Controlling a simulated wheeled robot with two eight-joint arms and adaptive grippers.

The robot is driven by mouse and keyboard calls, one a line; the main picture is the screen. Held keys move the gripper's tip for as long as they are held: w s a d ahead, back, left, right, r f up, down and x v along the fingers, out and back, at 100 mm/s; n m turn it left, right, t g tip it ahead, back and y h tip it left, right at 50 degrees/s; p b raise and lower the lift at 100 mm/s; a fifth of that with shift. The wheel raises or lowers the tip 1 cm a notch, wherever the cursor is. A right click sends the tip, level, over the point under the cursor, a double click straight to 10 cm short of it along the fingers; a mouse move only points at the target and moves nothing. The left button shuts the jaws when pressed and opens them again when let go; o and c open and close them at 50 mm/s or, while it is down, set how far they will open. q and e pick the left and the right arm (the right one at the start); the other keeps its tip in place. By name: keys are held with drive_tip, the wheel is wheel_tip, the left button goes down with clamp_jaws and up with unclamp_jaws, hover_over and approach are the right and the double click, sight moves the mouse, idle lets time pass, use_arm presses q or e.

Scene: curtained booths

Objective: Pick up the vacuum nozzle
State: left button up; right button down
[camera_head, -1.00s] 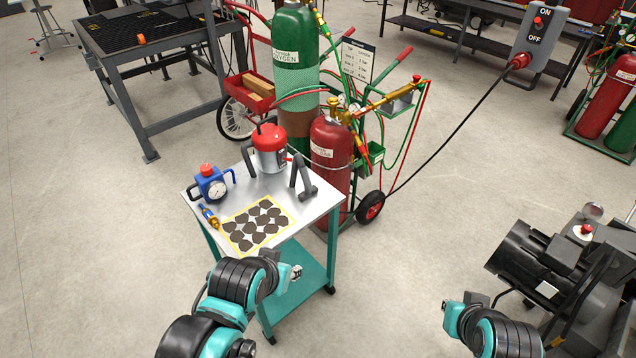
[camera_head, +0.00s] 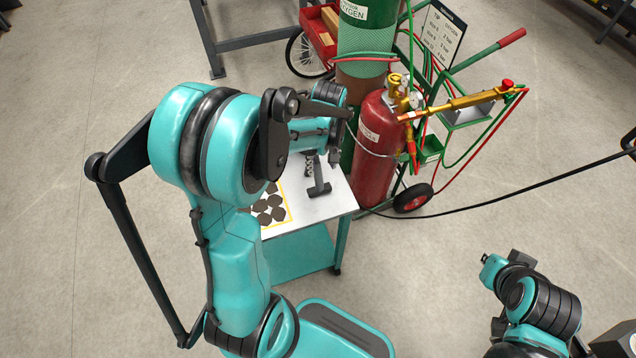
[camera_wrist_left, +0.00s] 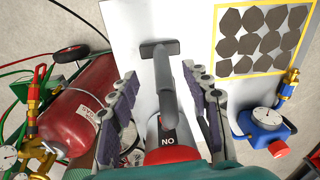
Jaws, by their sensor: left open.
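The vacuum nozzle (camera_head: 319,189) is a dark grey pipe with a T-shaped foot on the small white-topped table (camera_head: 342,200). In the left wrist view the nozzle (camera_wrist_left: 165,78) runs between my left gripper's two fingers, with gaps at both sides; a label reading NO is partly visible at its near end. My left gripper (camera_wrist_left: 160,92) is open around it and holds nothing. In the head view my left arm hides most of the gripper and the nozzle's upper part. My right arm shows at lower right, but its fingers are not visible.
A red gas cylinder (camera_head: 374,150) and a green oxygen cylinder (camera_head: 365,38) stand on a cart close behind the table. In the left wrist view a blue gauge (camera_wrist_left: 266,127) and a yellow-framed sheet (camera_wrist_left: 215,40) lie on the tabletop. Open floor lies right.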

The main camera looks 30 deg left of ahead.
sight(319, 179)
use_arm(q)
drive_tip(key=shift+w+a+f+n, duration=0.3)
drive_tip(key=shift+w+f, duration=0.15)
drive_tip(key=shift+w, duration=0.05)
drive_tip(key=shift+w+a+f, duration=0.1)
drive_tip(key=shift+w+f, duration=0.05)
drive_tip(key=shift+f, duration=0.15)
drive_tip(key=f, duration=0.1)
drive_tip(key=f+b, duration=0.1)
drive_tip(key=shift+s+a+f, duration=0.1)
drive_tip(key=shift+s+f, duration=0.2)
drive_tip(key=shift+f, duration=0.05)
wheel_tip(319, 179, down, 5)
drive_tip(key=shift+s+a+f+b, duration=0.1)
drive_tip(key=shift+s+a+b, duration=0.05)
drive_tip(key=shift+b, duration=0.9)
clamp_jaws()
use_arm(e)
drive_tip(key=f, duration=0.2)
drive_tip(key=shift+w+f, duration=0.25)
drive_tip(key=shift+f, duration=0.05)
